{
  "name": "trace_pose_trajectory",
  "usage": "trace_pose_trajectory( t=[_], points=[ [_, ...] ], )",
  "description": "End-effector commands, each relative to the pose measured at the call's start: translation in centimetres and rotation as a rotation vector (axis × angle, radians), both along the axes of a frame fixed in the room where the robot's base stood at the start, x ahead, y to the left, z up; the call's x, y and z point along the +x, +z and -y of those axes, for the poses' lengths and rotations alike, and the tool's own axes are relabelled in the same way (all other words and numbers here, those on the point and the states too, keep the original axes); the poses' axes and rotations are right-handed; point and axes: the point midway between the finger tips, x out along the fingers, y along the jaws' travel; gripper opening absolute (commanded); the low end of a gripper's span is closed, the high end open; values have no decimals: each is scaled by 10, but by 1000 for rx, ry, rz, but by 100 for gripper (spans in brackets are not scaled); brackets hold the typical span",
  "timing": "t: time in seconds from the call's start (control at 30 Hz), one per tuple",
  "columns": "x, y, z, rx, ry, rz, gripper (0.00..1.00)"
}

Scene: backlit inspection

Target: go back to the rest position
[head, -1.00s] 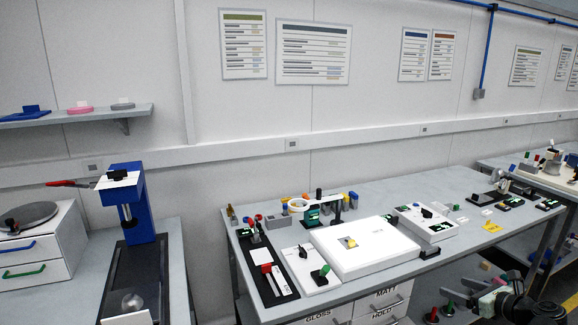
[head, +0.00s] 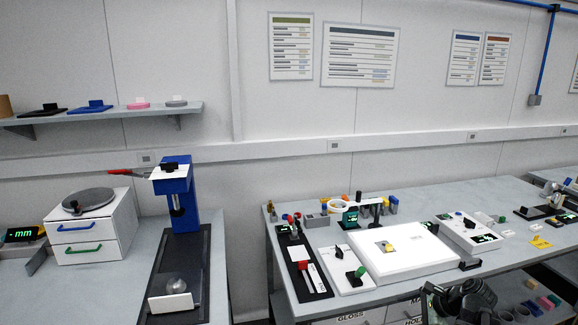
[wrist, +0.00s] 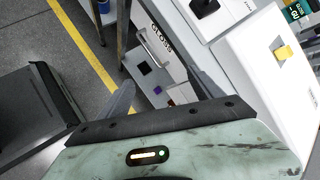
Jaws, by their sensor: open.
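My gripper (wrist: 158,74) shows in the wrist view with its two fingers spread apart and nothing between them. In the head view my arm (head: 462,300) is folded low at the lower right, in front of the bench. The fingertips cannot be made out there.
The bench (head: 290,262) carries a glowing white light panel (head: 405,262) with a yellow piece (head: 388,246) on it. A blue press-like stand (head: 176,200) and a white drawer unit (head: 95,235) stand left. A gap separates the two benches.

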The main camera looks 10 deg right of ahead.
Motion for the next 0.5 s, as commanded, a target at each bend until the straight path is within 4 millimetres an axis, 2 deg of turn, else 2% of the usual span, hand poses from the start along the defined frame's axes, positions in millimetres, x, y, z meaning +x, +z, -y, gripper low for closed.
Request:
trace_pose_trajectory(
  t=[0.03, 0.1, 0.2, 0.33, 0.4, 0.5],
  points=[
    [8, -7, -42, -92, 169, -17, 75],
    [12, -19, -92, -238, 429, -34, 75],
    [9, -32, -158, -434, 814, -49, 75],
    [-2, -41, -224, -641, 1269, -53, 75],
    [-8, -42, -247, -718, 1459, -55, 75],
    [-14, -42, -267, -789, 1637, -55, 75]
  ],
)
